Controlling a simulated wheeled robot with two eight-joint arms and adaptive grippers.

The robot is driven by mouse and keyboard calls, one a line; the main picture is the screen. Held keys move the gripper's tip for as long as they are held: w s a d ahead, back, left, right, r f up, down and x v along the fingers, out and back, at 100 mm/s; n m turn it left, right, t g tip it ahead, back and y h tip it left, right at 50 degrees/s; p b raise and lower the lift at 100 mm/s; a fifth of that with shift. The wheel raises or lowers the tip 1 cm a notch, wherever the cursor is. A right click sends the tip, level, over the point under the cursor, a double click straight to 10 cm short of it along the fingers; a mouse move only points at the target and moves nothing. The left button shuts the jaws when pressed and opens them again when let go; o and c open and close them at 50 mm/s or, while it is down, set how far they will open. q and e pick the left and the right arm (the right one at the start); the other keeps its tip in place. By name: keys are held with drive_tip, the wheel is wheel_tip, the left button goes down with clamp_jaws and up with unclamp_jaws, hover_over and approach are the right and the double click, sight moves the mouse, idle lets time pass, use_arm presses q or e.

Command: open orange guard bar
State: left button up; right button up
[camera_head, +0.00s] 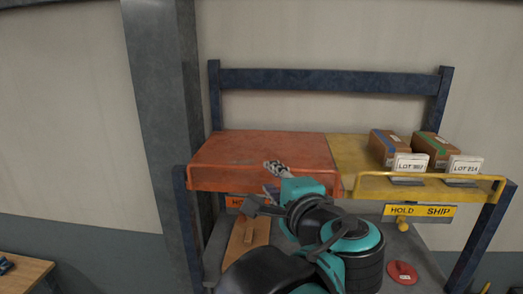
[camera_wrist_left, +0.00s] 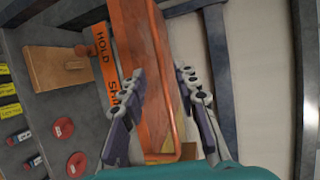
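The orange guard bar (camera_head: 222,184) runs along the front edge of the orange shelf bay (camera_head: 260,150) in the head view and looks raised there. My left gripper (camera_head: 273,180) is at the right part of this front edge, its fingers reaching up at the bar. In the left wrist view the two fingers of my left gripper (camera_wrist_left: 160,83) are spread apart, with the orange bay front (camera_wrist_left: 150,50) between them. Whether they touch the bar I cannot tell. An orange HOLD label (camera_wrist_left: 107,55) lies beside the fingers. My right gripper is not in view.
A yellow bay (camera_head: 350,155) with a yellow bar (camera_head: 400,191) adjoins on the right, holding two brown boxes (camera_head: 388,147) with lot cards. A wooden board (camera_head: 246,240) and a red disc (camera_head: 402,272) are on the lower shelf. A grey column (camera_head: 160,110) stands left.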

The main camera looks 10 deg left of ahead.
sight(263, 170)
use_arm(q)
drive_tip(key=p+x, duration=0.1)
drive_tip(key=x, duration=0.6)
drive_tip(key=shift+w+a+f, duration=0.1)
drive_tip(key=shift+w, duration=0.2)
clamp_jaws()
